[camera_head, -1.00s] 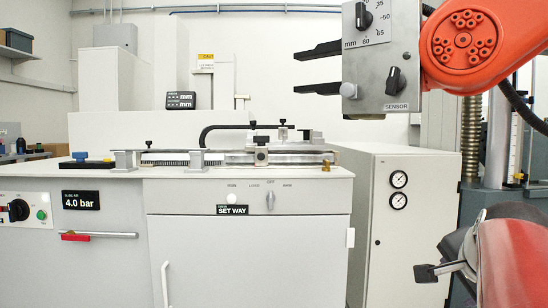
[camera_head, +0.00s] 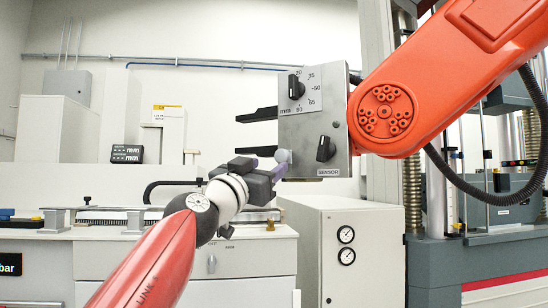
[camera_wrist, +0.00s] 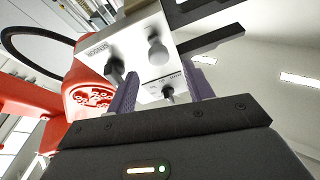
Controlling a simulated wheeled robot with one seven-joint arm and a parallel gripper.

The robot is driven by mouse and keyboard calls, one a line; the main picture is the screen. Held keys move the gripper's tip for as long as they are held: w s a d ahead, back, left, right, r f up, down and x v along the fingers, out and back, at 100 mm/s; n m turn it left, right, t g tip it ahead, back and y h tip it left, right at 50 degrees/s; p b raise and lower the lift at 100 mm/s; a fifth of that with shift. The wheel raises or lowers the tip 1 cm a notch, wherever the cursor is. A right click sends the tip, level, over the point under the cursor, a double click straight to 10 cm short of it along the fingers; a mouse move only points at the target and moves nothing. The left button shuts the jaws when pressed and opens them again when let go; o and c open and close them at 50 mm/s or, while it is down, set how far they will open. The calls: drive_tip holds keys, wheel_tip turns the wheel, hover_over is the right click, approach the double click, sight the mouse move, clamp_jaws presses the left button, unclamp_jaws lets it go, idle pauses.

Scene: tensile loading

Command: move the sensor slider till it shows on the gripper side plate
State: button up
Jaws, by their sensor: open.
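The gripper side plate (camera_head: 315,128) is a grey upright panel on the orange arm, with a mm dial (camera_head: 296,86) and a dark SENSOR knob (camera_head: 325,149). A round pale knob (camera_head: 282,156) stands out at its left edge; it looks like the slider's knob, but I cannot be sure. My gripper (camera_head: 265,161) is open, its purple fingertips close to that knob. In the wrist view, the fingers of my gripper (camera_wrist: 163,85) stand apart, with the round knob (camera_wrist: 157,52) and mm dial (camera_wrist: 170,94) appearing between them. Contact cannot be told.
Two dark jaws (camera_head: 257,115) reach left from the plate. The orange arm (camera_head: 430,85) fills the upper right. A white cabinet with gauges (camera_head: 322,250) stands below, and a testing frame (camera_head: 430,262) is at the right. A bench with a rail (camera_head: 100,216) is at the left.

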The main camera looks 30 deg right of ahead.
sight(280, 158)
drive_tip(key=p+x, duration=0.1)
drive_tip(key=x, duration=0.5)
drive_tip(key=shift+d+p, duration=0.15)
drive_tip(key=shift+p, duration=0.2)
drive_tip(key=shift+c, duration=0.3)
